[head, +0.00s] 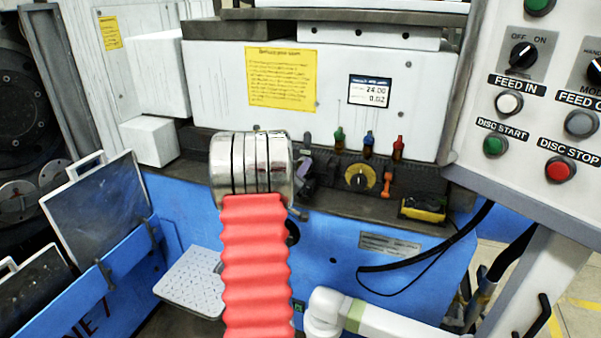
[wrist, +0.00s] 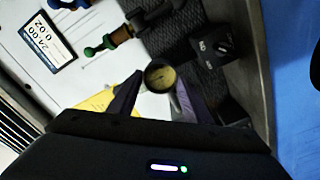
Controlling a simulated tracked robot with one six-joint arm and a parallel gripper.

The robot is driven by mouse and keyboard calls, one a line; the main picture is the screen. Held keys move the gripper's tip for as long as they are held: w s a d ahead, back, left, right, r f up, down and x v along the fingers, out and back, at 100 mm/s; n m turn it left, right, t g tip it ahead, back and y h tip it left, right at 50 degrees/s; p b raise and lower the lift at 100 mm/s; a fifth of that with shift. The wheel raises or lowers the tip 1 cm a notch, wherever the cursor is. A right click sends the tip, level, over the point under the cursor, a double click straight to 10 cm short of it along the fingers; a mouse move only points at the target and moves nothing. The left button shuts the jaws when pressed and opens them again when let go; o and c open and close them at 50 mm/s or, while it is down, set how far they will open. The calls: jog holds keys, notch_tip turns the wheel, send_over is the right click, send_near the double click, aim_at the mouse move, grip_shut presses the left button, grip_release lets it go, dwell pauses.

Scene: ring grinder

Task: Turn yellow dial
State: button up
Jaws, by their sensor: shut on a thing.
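The yellow dial (head: 359,178), with a black centre, is on the dark ledge of the machine in the head view, below the blue-topped fitting. My gripper (head: 303,172) shows there as purple-grey fingers left of this dial, partly hidden behind a shiny metal cylinder. In the wrist view my gripper (wrist: 158,95) has its two fingers on either side of a small round knob (wrist: 160,78) with a dark rim and dull yellowish face. I cannot tell from the wrist view whether this is the same yellow dial. The contact at the fingertips is dark.
Green (head: 338,137), blue (head: 367,140) and red (head: 398,148) fittings stand close above the dial. An orange handle (head: 387,182) is just right of it. A yellow-black box (head: 423,210) lies on the ledge. The control panel (head: 530,110) juts in at right.

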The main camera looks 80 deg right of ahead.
jog(key=n, duration=1.1)
jog(key=shift+w+f, duration=0.1)
jog(key=shift+f, duration=0.15)
jog(key=shift+n, duration=0.4)
jog(key=o, duration=1.1)
jog(key=shift+r, duration=0.1)
jog(key=shift+a, duration=0.1)
jog(key=a, duration=0.9)
jog(key=w+a, duration=0.1)
jog(key=a, duration=0.3)
jog(key=shift+w+a, duration=0.1)
jog(key=shift+a, duration=0.2)
